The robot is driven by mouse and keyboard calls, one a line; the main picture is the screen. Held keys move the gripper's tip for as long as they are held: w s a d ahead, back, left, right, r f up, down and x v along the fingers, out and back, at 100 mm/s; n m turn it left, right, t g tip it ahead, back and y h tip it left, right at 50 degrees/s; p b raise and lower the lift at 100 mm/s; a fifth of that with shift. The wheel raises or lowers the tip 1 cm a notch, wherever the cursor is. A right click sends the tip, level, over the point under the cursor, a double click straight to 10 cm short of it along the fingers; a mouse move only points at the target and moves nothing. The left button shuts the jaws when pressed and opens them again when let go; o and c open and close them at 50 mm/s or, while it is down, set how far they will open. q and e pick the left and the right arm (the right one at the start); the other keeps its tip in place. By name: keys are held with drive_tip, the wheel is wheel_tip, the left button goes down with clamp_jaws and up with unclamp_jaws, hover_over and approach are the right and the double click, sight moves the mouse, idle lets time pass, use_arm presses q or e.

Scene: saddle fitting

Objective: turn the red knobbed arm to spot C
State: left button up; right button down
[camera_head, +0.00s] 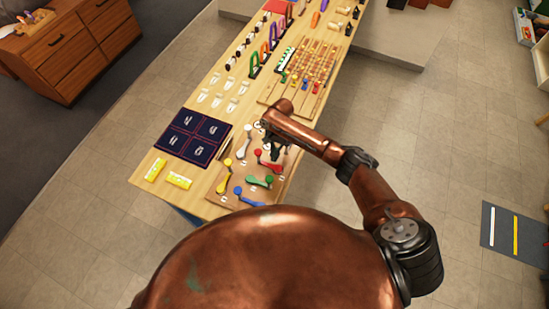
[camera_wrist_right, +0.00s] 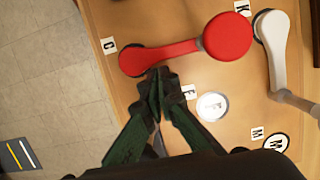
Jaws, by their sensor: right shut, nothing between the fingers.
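The red knobbed arm (camera_wrist_right: 175,50) lies on the wooden board (camera_wrist_right: 160,20). In the wrist view its large round knob (camera_wrist_right: 228,37) points right, near a tag marked K, and its narrow end lies left, near the tag C (camera_wrist_right: 108,45). In the head view the red arm (camera_head: 270,164) shows just below my right gripper (camera_head: 272,148). In the wrist view my right gripper (camera_wrist_right: 157,80) is shut and empty, its fingertips just below the narrow end of the red arm; I cannot tell if they touch it. My left gripper is out of view.
A white arm (camera_wrist_right: 272,45) lies right of the red one. A white disc (camera_wrist_right: 212,106) sits near tag F (camera_wrist_right: 189,91). Yellow (camera_head: 224,175), green (camera_head: 260,181) and blue (camera_head: 246,197) arms share the board. A dark mat (camera_head: 193,137) lies left.

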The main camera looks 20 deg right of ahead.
drive_tip(key=v, duration=1)
drive_tip(key=shift+r, duration=0.3)
drive_tip(key=shift+a, duration=0.1)
